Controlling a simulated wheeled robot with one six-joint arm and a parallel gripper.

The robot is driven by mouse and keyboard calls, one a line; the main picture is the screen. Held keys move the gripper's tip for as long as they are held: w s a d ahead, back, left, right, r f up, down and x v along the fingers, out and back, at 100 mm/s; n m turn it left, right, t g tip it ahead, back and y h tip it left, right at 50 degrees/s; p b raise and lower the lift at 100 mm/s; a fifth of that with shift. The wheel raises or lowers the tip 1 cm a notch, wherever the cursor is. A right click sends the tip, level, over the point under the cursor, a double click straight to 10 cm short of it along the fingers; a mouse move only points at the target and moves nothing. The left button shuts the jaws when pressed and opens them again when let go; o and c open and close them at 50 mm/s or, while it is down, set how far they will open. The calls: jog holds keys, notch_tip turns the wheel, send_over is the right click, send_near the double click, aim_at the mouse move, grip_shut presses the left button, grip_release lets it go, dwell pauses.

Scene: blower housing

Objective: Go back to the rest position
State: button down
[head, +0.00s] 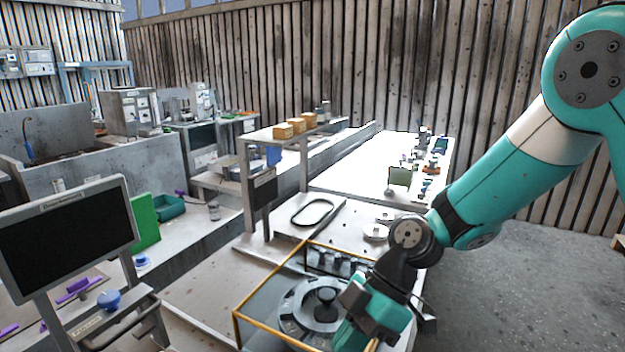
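My teal arm reaches in from the right, and its wrist bends down over the front of the workbench. My gripper (374,314) is low at the bottom centre-right, at the right side of a yellow-framed box (268,268) with clear walls. In the box is a round grey housing (296,312) with a dark knob (326,297) at its middle. The wrist hides part of the box's right side. The fingers are not clearly visible, and I cannot tell whether they hold anything or touch the box.
A black oval belt (312,213) lies on the bench behind the box. Round metal parts (376,232) lie near my wrist. A shelf (272,133) carries orange-brown boxes (283,131). A long white table (345,175) holds small parts. A monitor (65,240) stands left. Open floor (500,290) lies right.

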jog(key=s+d+r+m+t+h, duration=0.3)
jog(key=s+d+r+m+t, duration=0.1)
jog(key=s+d+r+m, duration=0.5)
jog(key=s+r+m, duration=0.2)
jog(key=s+m, duration=0.2)
jog(key=m, duration=0.1)
jog(key=shift+d+r+b, duration=0.2)
jog(key=shift+r+b, duration=0.05)
jog(key=shift+b, duration=0.1)
jog(key=shift+s, duration=0.1)
